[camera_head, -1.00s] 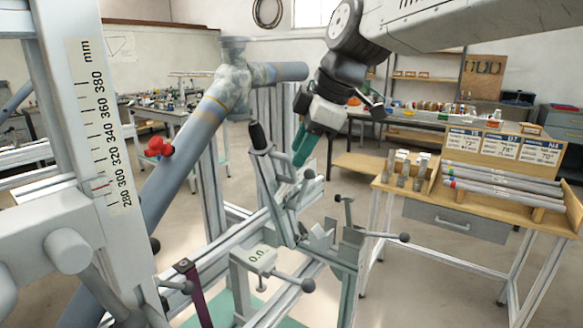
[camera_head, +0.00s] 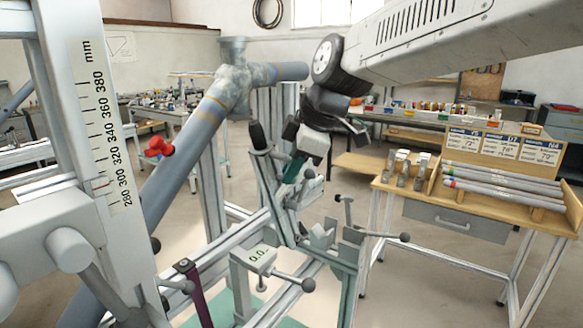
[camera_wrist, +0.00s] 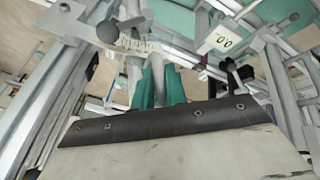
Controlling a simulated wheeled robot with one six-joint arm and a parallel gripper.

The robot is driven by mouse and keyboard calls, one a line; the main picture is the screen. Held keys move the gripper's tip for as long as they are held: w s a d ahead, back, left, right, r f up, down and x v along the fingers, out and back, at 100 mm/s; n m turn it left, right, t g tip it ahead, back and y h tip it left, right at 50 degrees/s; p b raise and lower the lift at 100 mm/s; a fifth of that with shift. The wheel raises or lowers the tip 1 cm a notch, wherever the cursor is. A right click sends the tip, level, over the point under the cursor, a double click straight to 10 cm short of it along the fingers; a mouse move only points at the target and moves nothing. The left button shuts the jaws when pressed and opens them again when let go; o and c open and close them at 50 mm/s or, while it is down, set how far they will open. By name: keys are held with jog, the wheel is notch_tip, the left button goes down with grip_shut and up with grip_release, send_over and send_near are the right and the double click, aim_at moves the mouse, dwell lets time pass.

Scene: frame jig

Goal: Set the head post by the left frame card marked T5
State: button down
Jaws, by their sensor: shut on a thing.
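The left frame card marked T5 (camera_head: 464,139) stands on the board at the right; its small print is hard to read. A tilted grey post with a black grip (camera_head: 257,135) rises from the jig at centre; I cannot tell whether it is the head post. The fingers also show in the wrist view (camera_wrist: 160,88).
A readout (camera_head: 260,256) shows 0.0. Levers with dark ball ends (camera_head: 404,237) stick out at the jig's front. A bench (camera_head: 450,205) holds tubes and metal pieces.

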jog(key=shift+w+d, duration=0.2)
jog(key=c, duration=1.5)
grip_release()
jog(key=shift+r, duration=0.1)
jog(key=v, duration=0.7)
jog(key=shift+d+r, duration=0.2)
jog(key=shift+r, duration=0.1)
jog(key=s+d+f+m+h, duration=0.1)
jog(key=s+d+f+m, duration=0.4)
jog(key=s, duration=0.3)
jog(key=s+d+f+m+g+h, duration=0.1)
jog(key=s+d+f+m+h, duration=0.1)
jog(key=s+d+f+m, duration=0.4)
jog(key=s+d+f+m+h, duration=0.1)
jog(key=s+d+f+m, duration=0.4)
jog(key=s, duration=0.6)
jog(key=shift+s+d+f+m+g, duration=0.15)
jog(key=shift+d+m, duration=0.2)
jog(key=shift+d, duration=0.25)
jog(key=shift+s+d+f+m+g, duration=0.1)
jog(key=shift+d+m, duration=0.2)
jog(key=shift+d, duration=0.25)
jog(key=shift+d+f+m+g, duration=0.15)
jog(key=shift+d+m, duration=0.2)
jog(key=shift+d, duration=0.25)
